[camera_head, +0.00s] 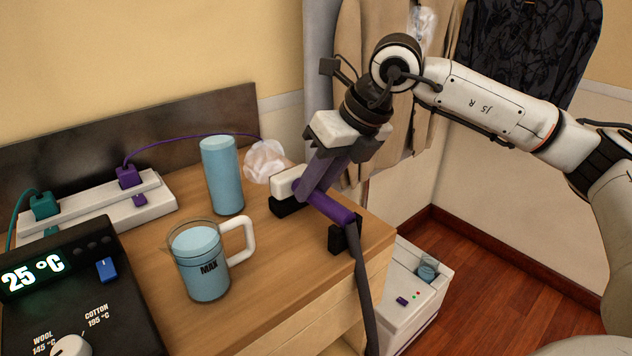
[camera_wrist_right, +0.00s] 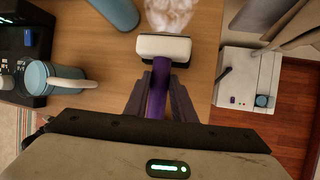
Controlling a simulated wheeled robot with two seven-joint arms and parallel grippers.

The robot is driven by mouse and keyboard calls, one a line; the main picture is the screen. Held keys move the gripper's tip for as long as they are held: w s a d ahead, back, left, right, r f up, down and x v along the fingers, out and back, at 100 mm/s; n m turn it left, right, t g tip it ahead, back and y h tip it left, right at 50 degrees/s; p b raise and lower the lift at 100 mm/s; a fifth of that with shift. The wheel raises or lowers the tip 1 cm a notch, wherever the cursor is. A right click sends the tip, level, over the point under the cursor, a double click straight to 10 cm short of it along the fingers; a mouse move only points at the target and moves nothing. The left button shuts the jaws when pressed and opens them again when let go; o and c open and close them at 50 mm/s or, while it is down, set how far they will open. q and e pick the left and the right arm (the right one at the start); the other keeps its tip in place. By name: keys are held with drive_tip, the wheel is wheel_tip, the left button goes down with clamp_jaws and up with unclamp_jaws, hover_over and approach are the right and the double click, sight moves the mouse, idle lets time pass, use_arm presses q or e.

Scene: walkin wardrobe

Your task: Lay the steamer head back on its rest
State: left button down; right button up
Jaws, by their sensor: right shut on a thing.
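The steamer head (camera_head: 287,180) is white with a purple handle (camera_head: 330,208). It also shows in the right wrist view (camera_wrist_right: 163,46), pointing away from my gripper. My right gripper (camera_head: 318,182) is shut on the purple handle. The rest appears as two black blocks at the table's right end, one (camera_head: 287,205) under the head and one (camera_head: 345,237) by the handle's lower end. The head and handle lie over or just above these blocks; I cannot tell whether they touch. A dark hose (camera_head: 364,290) hangs from the handle's end. My left gripper is out of view.
A measuring jug (camera_head: 199,265) and a blue cylinder (camera_head: 223,175) stand left of the rest. A whitish puff (camera_head: 266,161) is beyond the head. A power strip (camera_head: 100,208) and black control unit (camera_head: 80,290) are left. A white steamer base (camera_head: 412,290) stands below right; clothes hang behind.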

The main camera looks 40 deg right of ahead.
drive_tip(key=o, duration=1.1)
drive_tip(key=p+v, duration=0.1)
drive_tip(key=v, duration=0.9)
drive_tip(key=shift+r, duration=0.2)
drive_tip(key=shift+r, duration=0.1)
